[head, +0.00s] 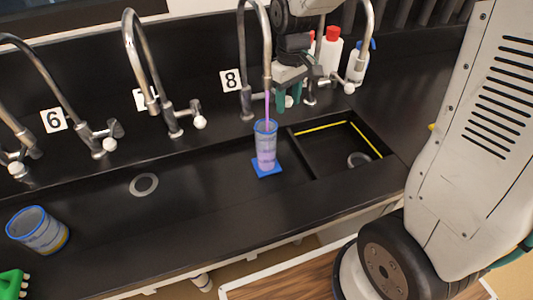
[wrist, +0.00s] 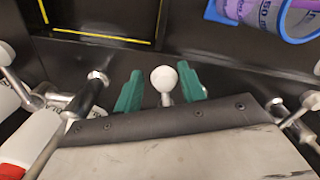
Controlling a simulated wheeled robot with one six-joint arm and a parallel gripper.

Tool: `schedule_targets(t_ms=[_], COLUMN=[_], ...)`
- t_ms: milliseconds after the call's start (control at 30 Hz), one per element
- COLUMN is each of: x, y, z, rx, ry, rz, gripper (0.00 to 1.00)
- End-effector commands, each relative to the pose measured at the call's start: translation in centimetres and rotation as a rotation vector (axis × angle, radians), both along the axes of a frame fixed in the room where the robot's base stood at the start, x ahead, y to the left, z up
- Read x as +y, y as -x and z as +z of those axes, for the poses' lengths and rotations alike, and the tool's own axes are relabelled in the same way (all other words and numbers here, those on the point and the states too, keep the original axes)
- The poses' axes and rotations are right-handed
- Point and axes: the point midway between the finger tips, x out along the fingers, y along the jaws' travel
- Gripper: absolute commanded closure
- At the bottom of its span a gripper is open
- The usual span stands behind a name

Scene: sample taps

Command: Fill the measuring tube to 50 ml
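The clear measuring tube (head: 266,151) with a blue rim stands upright on a blue square foot below the tap marked 8. A thin purple stream (head: 267,107) runs from that tap's spout (head: 267,60) into the tube. Purple liquid shows in its lower part; I cannot read the level. The tube also shows cut off at the top right of the wrist view (wrist: 262,18). My gripper (head: 289,98) is beside the tap. In the wrist view its green fingers (wrist: 160,82) stand apart, one each side of the tap's white knob (wrist: 163,78), with a visible gap at left.
More taps (head: 140,60) line the back of the black bench. A red-capped bottle (head: 330,52) stands behind my gripper. A yellow-edged basin (head: 340,145) lies right of the tube.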

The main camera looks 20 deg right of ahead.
Motion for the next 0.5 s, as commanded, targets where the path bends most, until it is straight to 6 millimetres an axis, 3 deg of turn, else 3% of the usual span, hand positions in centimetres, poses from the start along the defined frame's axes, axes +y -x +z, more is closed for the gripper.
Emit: schedule_targets(t_ms=[167, 367, 500], x=[0.6, 2.8, 2.6], y=[0.1, 0.7, 0.7], z=[0.0, 0.0, 0.0], rx=[0.000, -0.001, 0.000], ry=[0.000, 0.000, 0.000], rz=[0.003, 0.004, -0.001], gripper=[0.60, 0.60, 0.60])
